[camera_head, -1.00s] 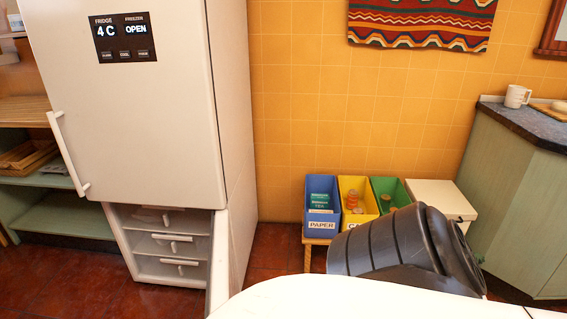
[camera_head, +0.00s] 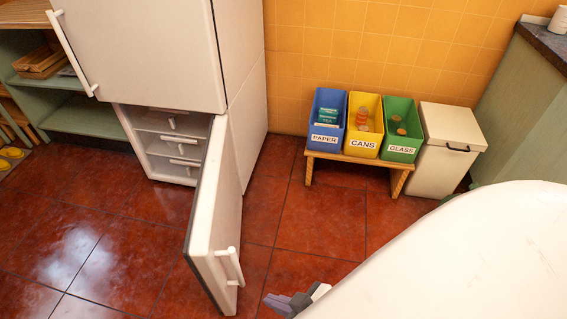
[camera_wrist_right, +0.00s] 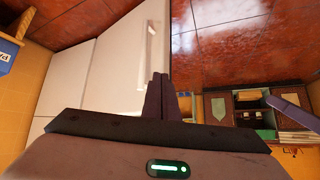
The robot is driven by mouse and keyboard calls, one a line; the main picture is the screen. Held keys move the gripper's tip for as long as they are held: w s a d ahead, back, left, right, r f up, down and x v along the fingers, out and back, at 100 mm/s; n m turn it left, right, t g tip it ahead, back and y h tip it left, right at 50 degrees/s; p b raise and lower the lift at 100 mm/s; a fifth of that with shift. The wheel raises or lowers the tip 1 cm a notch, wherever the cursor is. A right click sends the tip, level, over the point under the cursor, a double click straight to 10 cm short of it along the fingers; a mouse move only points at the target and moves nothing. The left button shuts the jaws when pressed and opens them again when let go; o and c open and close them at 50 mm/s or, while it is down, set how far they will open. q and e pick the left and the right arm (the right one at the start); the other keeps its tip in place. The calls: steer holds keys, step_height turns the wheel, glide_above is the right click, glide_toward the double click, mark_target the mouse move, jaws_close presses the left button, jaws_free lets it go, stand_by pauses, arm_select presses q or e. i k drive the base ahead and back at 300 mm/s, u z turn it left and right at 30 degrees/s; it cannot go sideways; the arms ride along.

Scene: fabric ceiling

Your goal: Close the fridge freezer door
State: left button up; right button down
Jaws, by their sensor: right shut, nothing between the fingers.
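The freezer door (camera_head: 215,215) is the lower white door of the fridge (camera_head: 150,50). It stands wide open, swung out toward me from its right side, with a white handle (camera_head: 231,267) near its free edge. Behind it the freezer compartment (camera_head: 172,145) shows several drawers. My right gripper (camera_head: 272,301) is at the bottom of the head view, just right of the door's free end. In the right wrist view its fingers (camera_wrist_right: 160,78) are shut and empty, pointing toward the door (camera_wrist_right: 125,65) and its handle (camera_wrist_right: 151,42). I cannot tell whether they touch. My left gripper is out of view.
Blue, yellow and green bins (camera_head: 363,123) stand on a low wooden bench (camera_head: 350,159) by the wall, with a white lidded bin (camera_head: 445,160) beside them. Green shelves (camera_head: 60,105) are left of the fridge. The red tiled floor (camera_head: 110,250) left of the door is clear.

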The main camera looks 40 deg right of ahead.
mark_target(211, 246)
steer(key=z, duration=0.65)
steer(key=i, duration=0.5)
steer(key=u, duration=0.95)
steer(key=k, duration=1.7)
steer(key=z, duration=0.65)
steer(key=i, duration=1)
